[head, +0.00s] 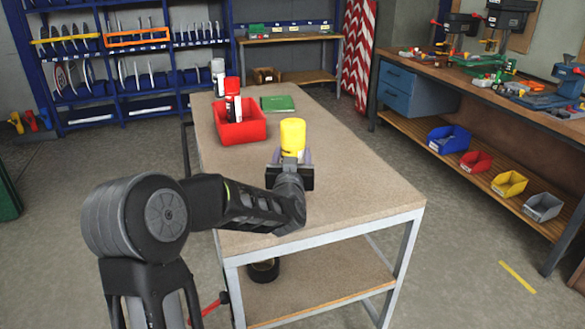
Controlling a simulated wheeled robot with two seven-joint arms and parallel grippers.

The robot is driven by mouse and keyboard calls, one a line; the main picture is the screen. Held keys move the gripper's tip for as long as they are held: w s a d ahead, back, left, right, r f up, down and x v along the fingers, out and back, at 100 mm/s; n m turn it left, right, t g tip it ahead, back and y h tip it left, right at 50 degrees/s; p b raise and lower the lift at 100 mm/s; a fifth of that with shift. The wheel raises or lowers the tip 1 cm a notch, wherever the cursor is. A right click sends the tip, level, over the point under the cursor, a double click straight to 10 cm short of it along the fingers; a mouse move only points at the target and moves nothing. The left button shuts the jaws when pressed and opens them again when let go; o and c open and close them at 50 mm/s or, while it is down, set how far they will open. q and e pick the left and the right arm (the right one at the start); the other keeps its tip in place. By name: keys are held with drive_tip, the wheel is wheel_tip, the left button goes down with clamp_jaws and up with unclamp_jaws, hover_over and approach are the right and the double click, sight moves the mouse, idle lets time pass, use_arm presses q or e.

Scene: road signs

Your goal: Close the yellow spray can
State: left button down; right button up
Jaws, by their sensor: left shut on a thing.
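A yellow cylinder (292,134), which I take for the yellow spray can, is upright over the middle of the workbench. Its upper part shows, and I cannot make out a separate cap or a seam. My left gripper (290,158) is at its near side, shut on it; the fingers and wrist hide its lower part. I cannot tell whether its bottom touches the bench top. My right gripper is not in view.
The workbench (350,190) holds a red bin (241,132) with a red-topped can (232,86), a white-and-grey can (218,75) behind it, and a green book (278,104). The bench top is clear right of the yellow cylinder. A tool bench (470,90) stands at right.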

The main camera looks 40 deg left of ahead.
use_arm(q)
drive_tip(key=shift+f, duration=1.8)
drive_tip(key=shift+f, duration=0.15)
drive_tip(key=shift+c, duration=2.1)
unclamp_jaws()
